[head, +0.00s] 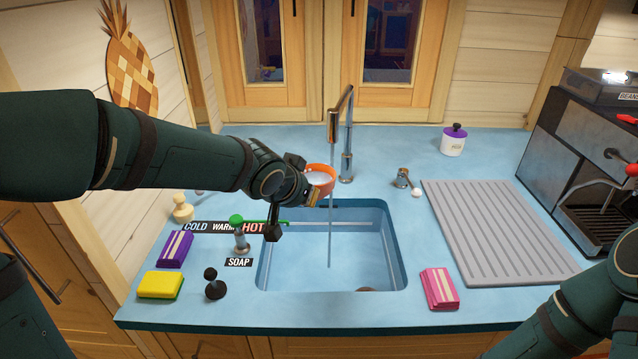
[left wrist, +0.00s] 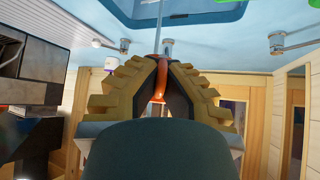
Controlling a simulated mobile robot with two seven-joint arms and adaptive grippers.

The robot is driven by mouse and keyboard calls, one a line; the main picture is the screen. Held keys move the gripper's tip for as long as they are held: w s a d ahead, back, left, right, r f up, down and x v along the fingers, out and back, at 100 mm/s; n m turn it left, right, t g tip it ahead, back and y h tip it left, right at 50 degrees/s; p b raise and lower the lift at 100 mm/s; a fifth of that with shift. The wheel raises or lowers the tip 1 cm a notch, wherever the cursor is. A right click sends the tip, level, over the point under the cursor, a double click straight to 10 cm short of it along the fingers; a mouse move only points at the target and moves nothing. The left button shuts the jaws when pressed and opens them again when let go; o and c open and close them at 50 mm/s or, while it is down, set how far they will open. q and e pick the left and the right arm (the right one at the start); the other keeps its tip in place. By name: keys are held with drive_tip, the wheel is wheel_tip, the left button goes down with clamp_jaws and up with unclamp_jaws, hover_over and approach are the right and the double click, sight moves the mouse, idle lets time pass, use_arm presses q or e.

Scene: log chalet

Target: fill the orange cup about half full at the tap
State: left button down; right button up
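The orange cup (head: 322,176) is at the far edge of the sink, beside the tap (head: 346,135). My left gripper (head: 312,192) is shut on it; the left wrist view shows an orange part (left wrist: 161,82) between the yellow fingers. The cup's inside looks pale; I cannot tell whether it holds water. A thin water stream (head: 331,235) runs from the spout into the sink (head: 300,268). It passes close to the cup's right rim; I cannot tell whether it enters the cup. My right gripper is out of view; only its arm shows at the lower right.
A grey drainboard (head: 495,230) and a coffee machine (head: 580,150) are right.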

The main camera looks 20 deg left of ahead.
use_arm(q)
drive_tip(key=s+a+r, duration=0.2)
drive_tip(key=s+a, duration=0.1)
drive_tip(key=s, duration=0.3)
drive_tip(key=shift+s+r, duration=0.35)
drive_tip(key=shift+s, duration=0.05)
